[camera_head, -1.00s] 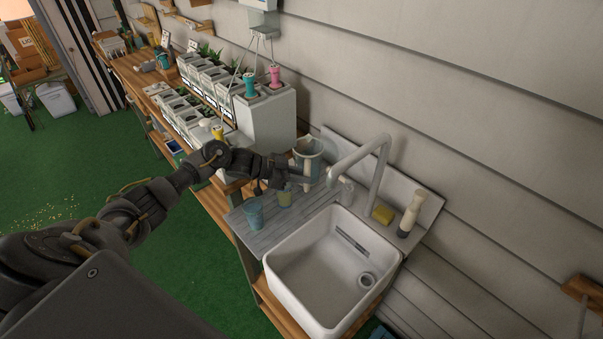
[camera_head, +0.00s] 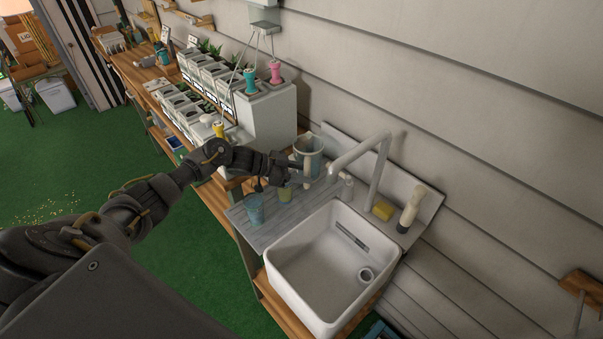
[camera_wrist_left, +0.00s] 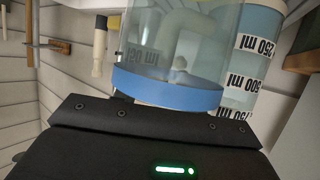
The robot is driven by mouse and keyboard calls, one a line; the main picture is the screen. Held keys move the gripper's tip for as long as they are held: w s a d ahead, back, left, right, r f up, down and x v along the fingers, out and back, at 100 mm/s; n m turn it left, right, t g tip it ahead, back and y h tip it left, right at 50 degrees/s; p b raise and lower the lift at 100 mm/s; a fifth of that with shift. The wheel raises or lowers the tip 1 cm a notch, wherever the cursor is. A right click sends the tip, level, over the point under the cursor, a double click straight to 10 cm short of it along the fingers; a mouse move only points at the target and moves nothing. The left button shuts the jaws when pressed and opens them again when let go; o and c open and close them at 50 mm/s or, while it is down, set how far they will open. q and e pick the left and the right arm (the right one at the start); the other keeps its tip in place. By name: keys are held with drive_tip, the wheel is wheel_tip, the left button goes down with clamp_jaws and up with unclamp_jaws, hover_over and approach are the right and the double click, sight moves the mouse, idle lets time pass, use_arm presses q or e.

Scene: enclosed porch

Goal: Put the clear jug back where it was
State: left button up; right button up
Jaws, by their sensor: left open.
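The clear jug (camera_head: 311,146), bluish with a pale upright handle, stands on the grey drainboard (camera_head: 277,229) beside the tap. In the left wrist view, upside down, a clear vessel with a blue rim (camera_wrist_left: 168,88) is close in front of the gripper. A bluish vessel with 250, 500 and 750 ml marks (camera_wrist_left: 258,40) is behind it and looks like the jug. I cannot tell whether the gripper touches anything. My right gripper is out of view.
A blue cup (camera_head: 254,209) stands at the drainboard's front left. The white sink (camera_head: 308,292), tap (camera_head: 378,170), yellow sponge (camera_head: 382,210) and pale brush (camera_head: 411,208) are to the right. A white box-like container (camera_head: 268,122) and planters (camera_head: 208,76) stand on the left.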

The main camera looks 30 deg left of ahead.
use_arm(q)
drive_tip(key=b+v, duration=0.3)
drive_tip(key=v, duration=0.7)
drive_tip(key=shift+s+a+b, duration=0.2)
drive_tip(key=shift+a+b, duration=0.15)
drive_tip(key=shift+b, duration=0.05)
